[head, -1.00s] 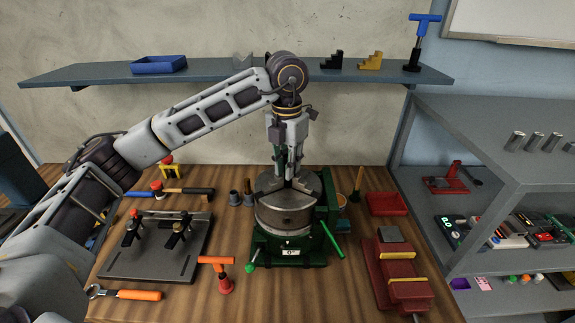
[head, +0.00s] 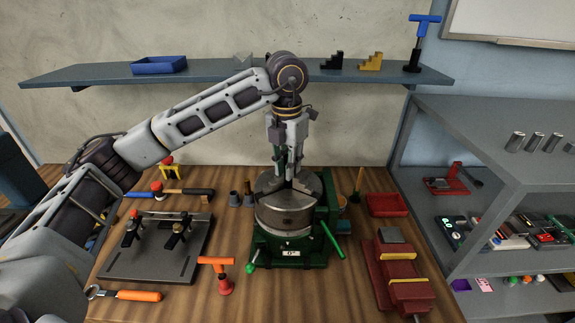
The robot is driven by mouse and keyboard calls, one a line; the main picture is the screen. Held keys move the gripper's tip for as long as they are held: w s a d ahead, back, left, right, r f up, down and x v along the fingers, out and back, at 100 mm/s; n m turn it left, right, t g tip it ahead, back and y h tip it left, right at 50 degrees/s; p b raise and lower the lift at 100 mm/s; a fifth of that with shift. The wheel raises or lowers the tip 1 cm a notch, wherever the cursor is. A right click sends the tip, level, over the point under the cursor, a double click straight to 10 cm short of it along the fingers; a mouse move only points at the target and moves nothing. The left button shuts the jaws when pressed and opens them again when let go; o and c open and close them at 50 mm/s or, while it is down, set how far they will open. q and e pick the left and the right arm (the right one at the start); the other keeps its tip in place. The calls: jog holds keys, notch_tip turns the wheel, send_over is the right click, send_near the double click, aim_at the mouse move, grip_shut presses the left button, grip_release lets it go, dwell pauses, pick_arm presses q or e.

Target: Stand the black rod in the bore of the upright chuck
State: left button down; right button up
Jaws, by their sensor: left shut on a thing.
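The upright chuck (head: 284,217) is a grey steel cylinder with jaws on top, standing on a green base in the middle of the wooden bench. My left gripper (head: 289,176) points straight down over the middle of the chuck, its fingertips close above the jaws. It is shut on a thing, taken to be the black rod. The rod itself is hidden by the fingers and chuck jaws, so I cannot tell how deep it sits in the bore. My right gripper is not in view.
A green handle (head: 332,240) sticks out at the chuck's right. A dark fixture plate (head: 150,262) lies to the left, a red vise (head: 402,285) to the right. An orange T-handle tool (head: 222,275) stands in front. A shelf (head: 215,73) runs behind my arm.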

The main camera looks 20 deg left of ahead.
pick_arm(q)
jog(key=c, duration=1.3)
grip_release()
jog(key=shift+s+d+f, duration=0.15)
jog(key=shift+f, duration=0.35)
jog(key=shift+s+d+f, duration=0.1)
jog(key=shift+s+f, duration=0.05)
jog(key=shift+f, duration=0.35)
jog(key=shift+w+a+g, duration=0.1)
jog(key=shift+g, duration=0.2)
jog(key=shift+w+f, duration=0.1)
jog(key=o, duration=0.9)
jog(key=shift+w+a, duration=0.15)
jog(key=shift+r, duration=0.2)
jog(key=shift+r, duration=0.25)
jog(key=shift+r+p, duration=1.65)
jog(key=shift+r, duration=1.2)
